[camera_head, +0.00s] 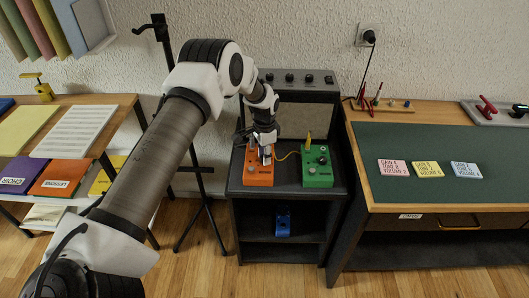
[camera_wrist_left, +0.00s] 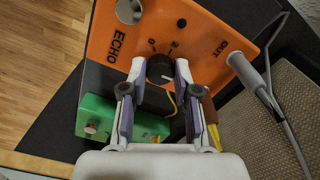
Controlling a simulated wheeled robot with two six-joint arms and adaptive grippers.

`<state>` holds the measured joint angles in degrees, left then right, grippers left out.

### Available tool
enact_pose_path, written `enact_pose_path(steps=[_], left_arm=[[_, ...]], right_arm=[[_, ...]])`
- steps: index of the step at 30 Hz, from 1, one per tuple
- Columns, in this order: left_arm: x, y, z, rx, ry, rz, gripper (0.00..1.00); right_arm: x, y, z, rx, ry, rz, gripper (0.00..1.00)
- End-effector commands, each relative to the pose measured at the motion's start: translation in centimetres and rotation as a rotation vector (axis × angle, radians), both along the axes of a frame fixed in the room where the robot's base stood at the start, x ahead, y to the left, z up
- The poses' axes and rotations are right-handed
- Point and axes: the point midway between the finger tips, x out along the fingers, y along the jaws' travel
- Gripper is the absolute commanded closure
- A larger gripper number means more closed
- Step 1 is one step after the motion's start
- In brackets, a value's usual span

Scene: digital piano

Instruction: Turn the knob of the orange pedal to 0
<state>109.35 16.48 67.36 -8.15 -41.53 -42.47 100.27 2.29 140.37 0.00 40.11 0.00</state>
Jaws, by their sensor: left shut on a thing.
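The orange pedal (camera_head: 258,179) lies on top of the dark cabinet, left of the green pedal. It also shows in the left wrist view (camera_wrist_left: 205,25), with the words ECHO and OUT. Its black knob (camera_wrist_left: 160,67) has a white pointer line, aimed toward the right fingertip in that view. My left gripper (camera_wrist_left: 160,73) is shut on the knob, one finger on each side. In the head view my left gripper (camera_head: 265,154) comes down over the pedal and hides the knob. My right gripper is not in view.
The green pedal (camera_head: 317,180) stands close on the right, with a yellow cable between the pedals. An amplifier (camera_head: 307,118) stands behind. A blue pedal (camera_head: 283,222) sits on the shelf below. A green-topped desk (camera_head: 455,150) with several cards is at the right.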

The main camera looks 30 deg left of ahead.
Motion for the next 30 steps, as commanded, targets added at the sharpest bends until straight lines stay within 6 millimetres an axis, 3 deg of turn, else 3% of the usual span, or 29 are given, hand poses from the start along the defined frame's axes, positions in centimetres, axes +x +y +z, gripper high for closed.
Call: enact_pose_path(steps=[30], left_arm=[[-0.1, -0.1, 0.0, 0.001, 0.004, 0.963, 1.00]], right_arm=[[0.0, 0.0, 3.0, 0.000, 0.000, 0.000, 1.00]])
